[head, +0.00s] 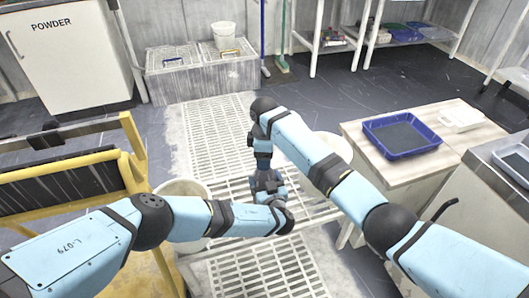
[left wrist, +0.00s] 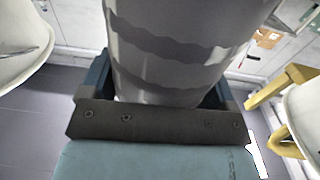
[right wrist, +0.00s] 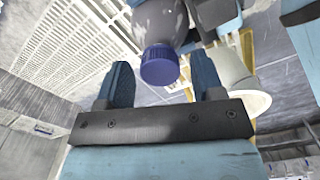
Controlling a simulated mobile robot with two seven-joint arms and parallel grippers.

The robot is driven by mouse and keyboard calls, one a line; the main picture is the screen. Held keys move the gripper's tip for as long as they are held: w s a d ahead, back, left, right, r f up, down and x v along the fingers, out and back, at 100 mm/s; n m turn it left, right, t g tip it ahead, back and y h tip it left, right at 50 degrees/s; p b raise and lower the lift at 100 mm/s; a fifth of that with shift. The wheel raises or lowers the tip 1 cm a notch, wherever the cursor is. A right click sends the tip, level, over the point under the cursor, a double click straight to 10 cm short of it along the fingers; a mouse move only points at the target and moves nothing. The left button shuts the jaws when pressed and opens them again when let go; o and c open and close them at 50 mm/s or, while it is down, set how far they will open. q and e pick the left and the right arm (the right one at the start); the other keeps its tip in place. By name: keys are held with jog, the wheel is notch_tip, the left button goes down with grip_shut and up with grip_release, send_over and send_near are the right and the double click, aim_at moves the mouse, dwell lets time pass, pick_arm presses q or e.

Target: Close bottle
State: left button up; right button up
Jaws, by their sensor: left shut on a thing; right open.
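The bottle shows in the left wrist view as a grey body (left wrist: 170,50) with darker wavy bands. It stands between the fingers of my left gripper (left wrist: 163,92), which is shut on it. In the right wrist view the bottle (right wrist: 158,22) ends in a ribbed blue-purple cap (right wrist: 159,66). My right gripper (right wrist: 163,75) is open, with the cap between or just beyond its fingertips. I see no contact between cap and fingers; how tightly the cap sits cannot be told. In the head view my arms mostly hide the bottle.
White buckets stand beside my arms, one on the left (head: 183,189) and one on the right (head: 335,146). A wooden table with a blue tray (head: 402,136) is on the right. A yellow frame (head: 133,137) is on the left. Floor grating (head: 215,125) lies ahead.

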jog(key=c, duration=1)
jog(key=m, duration=0.5)
jog(key=shift+a, duration=0.1)
jog(key=m, duration=0.6)
jog(key=shift+m, duration=0.3)
jog(key=o, duration=1.1)
notch_tip(320, 180, up, 12)
